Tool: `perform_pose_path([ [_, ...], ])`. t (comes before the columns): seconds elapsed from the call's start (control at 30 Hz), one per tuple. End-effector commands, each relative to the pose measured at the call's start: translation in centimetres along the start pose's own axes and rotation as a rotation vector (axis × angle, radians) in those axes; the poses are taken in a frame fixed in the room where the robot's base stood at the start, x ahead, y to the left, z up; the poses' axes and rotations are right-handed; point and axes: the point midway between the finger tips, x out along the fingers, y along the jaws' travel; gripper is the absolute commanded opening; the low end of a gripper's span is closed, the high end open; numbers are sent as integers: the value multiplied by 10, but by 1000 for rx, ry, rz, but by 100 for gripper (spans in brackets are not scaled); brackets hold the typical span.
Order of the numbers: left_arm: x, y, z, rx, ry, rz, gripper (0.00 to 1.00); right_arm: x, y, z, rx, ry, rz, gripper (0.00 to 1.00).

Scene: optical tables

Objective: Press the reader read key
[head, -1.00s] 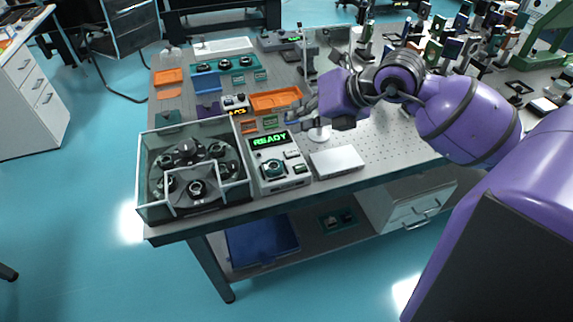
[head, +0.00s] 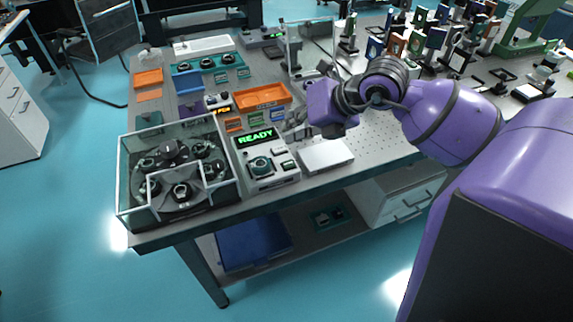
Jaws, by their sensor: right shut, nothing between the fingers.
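The reader (head: 265,172) is a pale box near the table's front edge, with a green lit display (head: 256,137) that says READY. Its sloped face carries a dark round part (head: 260,166) and small keys (head: 283,158) on the right side; their labels are too small to read. My right gripper (head: 288,129) is shut and empty, just beyond the reader's upper right corner and apart from its keys as far as I can tell. My left gripper is not in view.
A glass-walled enclosure (head: 126,188) with a round carousel stands left of the reader. A flat white box (head: 325,155) lies to its right. An orange tray (head: 262,96) and small labelled blocks stand behind. The perforated tabletop on the right is partly clear.

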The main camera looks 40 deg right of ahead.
Motion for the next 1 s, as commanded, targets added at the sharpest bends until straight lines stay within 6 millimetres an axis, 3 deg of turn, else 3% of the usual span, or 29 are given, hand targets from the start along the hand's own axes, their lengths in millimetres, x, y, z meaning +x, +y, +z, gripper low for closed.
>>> perform_pose_path([
  [0.1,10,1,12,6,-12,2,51,17,-13,-14,2,8,-5,0],
  [0.33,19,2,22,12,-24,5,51,34,-25,-26,1,4,-1,0],
  [1.0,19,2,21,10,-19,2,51,36,-26,-26,-1,1,1,0],
])
